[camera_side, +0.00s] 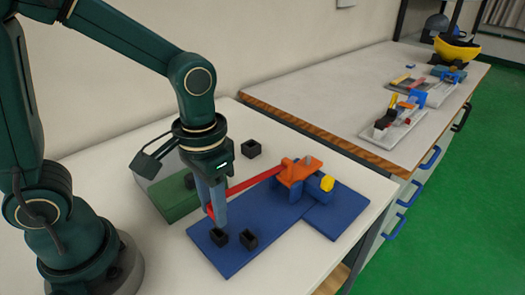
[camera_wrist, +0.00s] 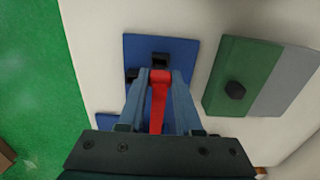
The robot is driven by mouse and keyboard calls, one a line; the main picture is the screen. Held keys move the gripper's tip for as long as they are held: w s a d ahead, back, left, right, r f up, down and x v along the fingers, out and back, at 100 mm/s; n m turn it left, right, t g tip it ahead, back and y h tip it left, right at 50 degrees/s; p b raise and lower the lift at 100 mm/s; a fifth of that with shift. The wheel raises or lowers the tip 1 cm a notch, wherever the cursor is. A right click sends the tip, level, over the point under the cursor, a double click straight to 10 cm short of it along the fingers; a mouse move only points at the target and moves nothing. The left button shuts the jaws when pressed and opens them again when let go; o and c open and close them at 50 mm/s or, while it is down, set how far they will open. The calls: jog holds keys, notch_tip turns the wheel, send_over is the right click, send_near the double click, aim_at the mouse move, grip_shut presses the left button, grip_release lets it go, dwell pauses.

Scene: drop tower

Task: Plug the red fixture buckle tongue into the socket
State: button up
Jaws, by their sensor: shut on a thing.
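My gripper (camera_side: 217,215) points down over the near end of the blue board (camera_side: 232,255), with its fingers shut on the red buckle tongue (camera_wrist: 159,98). In the side view the tongue's red strap (camera_side: 250,182) runs from the fingers up to the orange fixture (camera_side: 296,172). In the wrist view the red end lies between the fingertips (camera_wrist: 160,82). A black square socket (camera_side: 219,237) sits on the board close by the fingertips; a second one (camera_side: 249,240) stands to its right. One socket (camera_wrist: 160,59) shows just past the red end; whether they touch is unclear.
Another black socket (camera_side: 251,148) is on the white table behind. A yellow knob (camera_side: 327,183) is beside the orange fixture. A second bench (camera_side: 340,95) with small parts stands behind.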

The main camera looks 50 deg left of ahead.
jog(key=shift+f, duration=0.5)
jog(key=shift+f, duration=1.1)
jog(key=shift+f, duration=0.3)
jog(key=o, duration=1)
jog(key=shift+o, duration=0.2)
jog(key=shift+r, duration=2.6)
